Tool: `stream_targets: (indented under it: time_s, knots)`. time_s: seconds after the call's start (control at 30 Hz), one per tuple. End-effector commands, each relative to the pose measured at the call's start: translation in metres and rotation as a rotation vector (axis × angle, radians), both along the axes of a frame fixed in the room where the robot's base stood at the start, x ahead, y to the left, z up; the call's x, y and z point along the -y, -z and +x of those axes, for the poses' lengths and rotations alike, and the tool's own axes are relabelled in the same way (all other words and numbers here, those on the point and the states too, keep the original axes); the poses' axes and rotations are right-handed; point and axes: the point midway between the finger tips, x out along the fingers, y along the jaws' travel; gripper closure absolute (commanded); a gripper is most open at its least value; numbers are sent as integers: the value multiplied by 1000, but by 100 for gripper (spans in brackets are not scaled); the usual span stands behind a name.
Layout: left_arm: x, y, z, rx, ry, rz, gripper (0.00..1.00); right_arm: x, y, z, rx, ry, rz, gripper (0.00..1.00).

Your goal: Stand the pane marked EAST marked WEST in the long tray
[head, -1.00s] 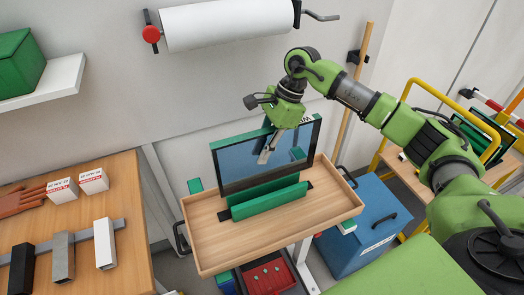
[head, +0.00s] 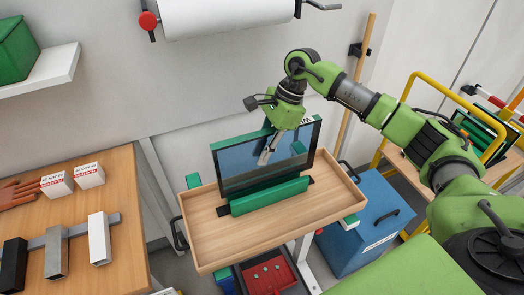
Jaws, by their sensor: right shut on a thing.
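A dark-framed, bluish glazed pane (head: 235,172) stands nearly upright in the wooden tray (head: 205,228), behind a long green bar (head: 270,196) with black ends. Green shows behind the pane's top edge. Whether the pane's lower edge is seated is hidden by the bar. My left gripper is not in view.
A wooden table (head: 110,210) at left holds small boxes, a glove and a rail with blocks. A blue bin (head: 355,235) stands right of the tray, a red box (head: 270,275) below it. More panes (head: 480,130) stand by a yellow frame (head: 402,110) at right.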

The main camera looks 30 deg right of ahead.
Motion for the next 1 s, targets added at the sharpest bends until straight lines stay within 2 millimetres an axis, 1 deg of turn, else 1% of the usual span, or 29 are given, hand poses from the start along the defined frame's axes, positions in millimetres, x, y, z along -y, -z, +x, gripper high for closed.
stream_targets:
  time_s: [0.03,1.0]
  knots:
    - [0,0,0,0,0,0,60,-1,-4,2,7,0,4,100]
    - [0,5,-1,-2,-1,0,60,-1,-2,0,7,0,4,100]
